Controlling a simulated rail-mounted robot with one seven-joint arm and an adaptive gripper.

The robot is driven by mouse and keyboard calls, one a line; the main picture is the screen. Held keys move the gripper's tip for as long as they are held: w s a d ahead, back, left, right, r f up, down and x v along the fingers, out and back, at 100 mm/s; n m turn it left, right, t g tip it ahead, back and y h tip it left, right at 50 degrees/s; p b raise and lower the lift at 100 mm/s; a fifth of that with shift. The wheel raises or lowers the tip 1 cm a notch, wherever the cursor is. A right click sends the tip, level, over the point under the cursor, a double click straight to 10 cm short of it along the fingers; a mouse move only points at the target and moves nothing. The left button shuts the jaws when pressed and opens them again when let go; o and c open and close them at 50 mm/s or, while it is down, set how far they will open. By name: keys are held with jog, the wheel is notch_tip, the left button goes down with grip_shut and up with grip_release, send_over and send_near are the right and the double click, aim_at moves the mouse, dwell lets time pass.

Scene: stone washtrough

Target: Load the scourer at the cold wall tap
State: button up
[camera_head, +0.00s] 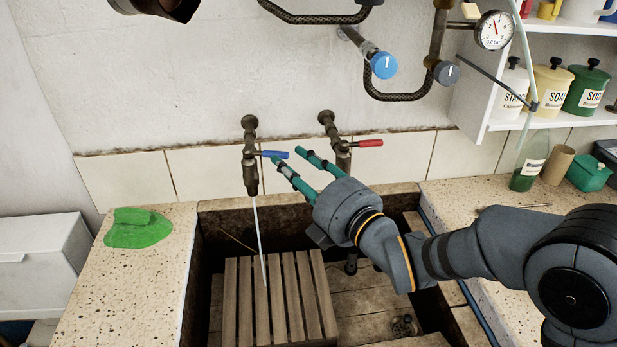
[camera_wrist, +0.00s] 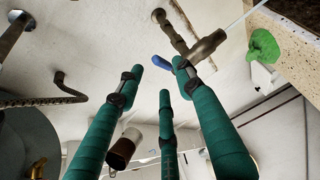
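The green scourer (camera_head: 138,228) lies on the speckled ledge left of the trough, with a raised lump on top. It also shows at the upper right of the wrist view (camera_wrist: 263,46). The cold wall tap (camera_head: 250,165) has a blue lever (camera_head: 275,154) pointing right. A thin pale stream (camera_head: 260,240) runs from its spout down to the slatted rack. My gripper (camera_head: 288,157) has green fingers, spread apart and empty. Its fingertips are close to the blue lever, which shows between them in the wrist view (camera_wrist: 162,63). I cannot tell whether they touch it.
A tap with a red lever (camera_head: 370,143) is on the wall just right of my fingers. The wooden slatted rack (camera_head: 232,300) stands in the trough. Dark pipes with a blue knob (camera_head: 383,65) hang above. Shelves with jars (camera_head: 550,85) are at the upper right.

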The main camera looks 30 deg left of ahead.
jog(key=v, duration=0.5)
jog(key=shift+s+d, duration=0.15)
jog(key=shift+d, duration=0.15)
